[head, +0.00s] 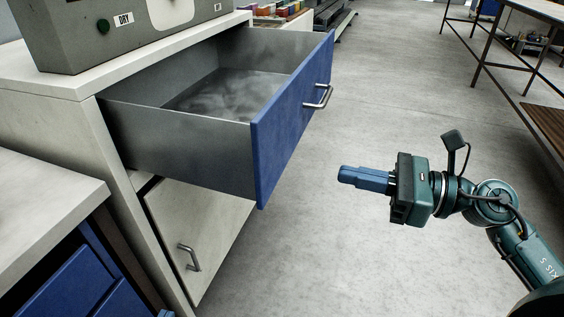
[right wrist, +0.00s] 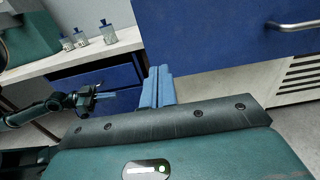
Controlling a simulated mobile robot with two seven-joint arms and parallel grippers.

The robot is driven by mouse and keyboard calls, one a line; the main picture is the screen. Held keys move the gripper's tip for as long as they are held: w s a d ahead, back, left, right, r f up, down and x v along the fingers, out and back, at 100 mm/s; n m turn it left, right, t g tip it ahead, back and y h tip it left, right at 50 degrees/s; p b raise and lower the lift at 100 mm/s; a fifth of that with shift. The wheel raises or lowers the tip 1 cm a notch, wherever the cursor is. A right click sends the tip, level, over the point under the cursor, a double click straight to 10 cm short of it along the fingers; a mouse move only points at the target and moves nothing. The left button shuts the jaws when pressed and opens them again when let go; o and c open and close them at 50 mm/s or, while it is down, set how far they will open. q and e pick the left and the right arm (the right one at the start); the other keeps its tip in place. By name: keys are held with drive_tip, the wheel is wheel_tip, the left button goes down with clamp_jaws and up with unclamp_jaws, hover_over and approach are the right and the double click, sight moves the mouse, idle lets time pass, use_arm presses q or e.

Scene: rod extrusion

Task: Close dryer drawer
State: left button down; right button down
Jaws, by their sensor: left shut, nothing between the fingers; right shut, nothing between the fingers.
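The dryer drawer (head: 292,115) is pulled well out of its cabinet; it has a blue front, grey metal sides and a metal handle (head: 318,96). Its inside looks empty, with a mottled grey floor. The box labelled DRY (head: 115,25) stands on top of the cabinet. My right gripper (head: 346,176) is shut and empty, to the right of the drawer front and apart from it. In the right wrist view its blue fingers (right wrist: 157,86) point toward the blue drawer front (right wrist: 220,30).
Below the drawer is a pale cabinet door (head: 200,225) with a handle. A counter with blue drawers (head: 75,285) stands at the lower left. Several small bottles (right wrist: 82,38) stand on a counter. The grey floor right of the drawer is clear; a metal-legged table (head: 490,55) stands far right.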

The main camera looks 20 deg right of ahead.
sight(268, 158)
drive_tip(key=p+x, duration=0.1)
drive_tip(key=x, duration=0.9)
drive_tip(key=shift+w+r+p, duration=0.1)
drive_tip(key=shift+w+p, duration=0.05)
drive_tip(key=shift+p, duration=0.25)
drive_tip(key=shift+w+a, duration=0.35)
drive_tip(key=shift+a, duration=0.25)
use_arm(q)
drive_tip(key=shift+s+a+r+n+g, duration=0.3)
drive_tip(key=shift+r+g, duration=0.1)
drive_tip(key=shift+r, duration=0.15)
